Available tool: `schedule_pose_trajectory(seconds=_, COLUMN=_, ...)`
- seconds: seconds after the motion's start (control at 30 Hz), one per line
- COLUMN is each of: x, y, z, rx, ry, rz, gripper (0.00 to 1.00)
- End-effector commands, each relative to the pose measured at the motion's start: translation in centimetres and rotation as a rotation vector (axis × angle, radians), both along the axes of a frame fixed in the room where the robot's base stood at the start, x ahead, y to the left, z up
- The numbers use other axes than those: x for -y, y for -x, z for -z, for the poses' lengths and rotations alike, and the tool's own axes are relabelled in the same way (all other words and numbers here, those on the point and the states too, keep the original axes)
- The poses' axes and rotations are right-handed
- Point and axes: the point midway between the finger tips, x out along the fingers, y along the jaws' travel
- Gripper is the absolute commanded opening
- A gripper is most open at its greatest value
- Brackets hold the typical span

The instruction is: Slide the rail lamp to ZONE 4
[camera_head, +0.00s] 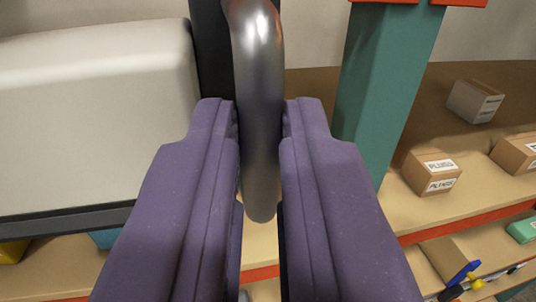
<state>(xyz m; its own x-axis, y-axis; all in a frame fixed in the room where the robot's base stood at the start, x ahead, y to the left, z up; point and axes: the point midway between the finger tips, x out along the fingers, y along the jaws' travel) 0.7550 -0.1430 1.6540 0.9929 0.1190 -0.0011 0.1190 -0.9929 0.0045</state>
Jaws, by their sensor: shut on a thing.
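My gripper (260,112) has two purple fingers, one on each side of a curved grey metal handle (257,45). It is shut on this handle, which bends at the top and hangs down between the fingers. A dark upright bar (212,50) stands directly behind the handle. A large cream housing (95,110) with a dark lower edge fills the left side. I cannot tell for sure whether the housing is part of the rail lamp. No ZONE 4 mark can be made out, and the fingers hide part of the handle's sides.
A green post (385,95) stands right of the handle, with orange parts at its top. Blue and yellow tools (462,283) lie at lower right.

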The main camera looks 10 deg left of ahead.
Motion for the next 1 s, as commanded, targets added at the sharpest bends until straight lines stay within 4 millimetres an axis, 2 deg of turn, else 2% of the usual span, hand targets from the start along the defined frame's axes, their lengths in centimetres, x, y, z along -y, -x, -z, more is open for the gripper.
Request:
schedule_pose_trajectory(seconds=0.3, x=0.3, y=0.0, z=-0.4, rx=0.008, ry=0.002, rz=0.005, gripper=0.00)
schedule_pose_trajectory(seconds=0.33, x=0.3, y=0.0, z=-0.4, rx=0.007, ry=0.002, rz=0.005, gripper=0.21)
schedule_pose_trajectory(seconds=0.4, x=0.3, y=0.0, z=-0.4, rx=0.006, ry=0.002, rz=0.004, gripper=0.38)
schedule_pose_trajectory(seconds=0.43, x=0.3, y=0.0, z=-0.4, rx=0.006, ry=0.002, rz=0.004, gripper=0.40)
schedule_pose_trajectory(seconds=0.77, x=0.2, y=0.4, z=-0.2, rx=0.004, ry=0.002, rz=0.003, gripper=0.40)
schedule_pose_trajectory(seconds=1.0, x=0.9, y=4.5, z=0.1, rx=0.003, ry=0.003, rz=0.005, gripper=0.40)
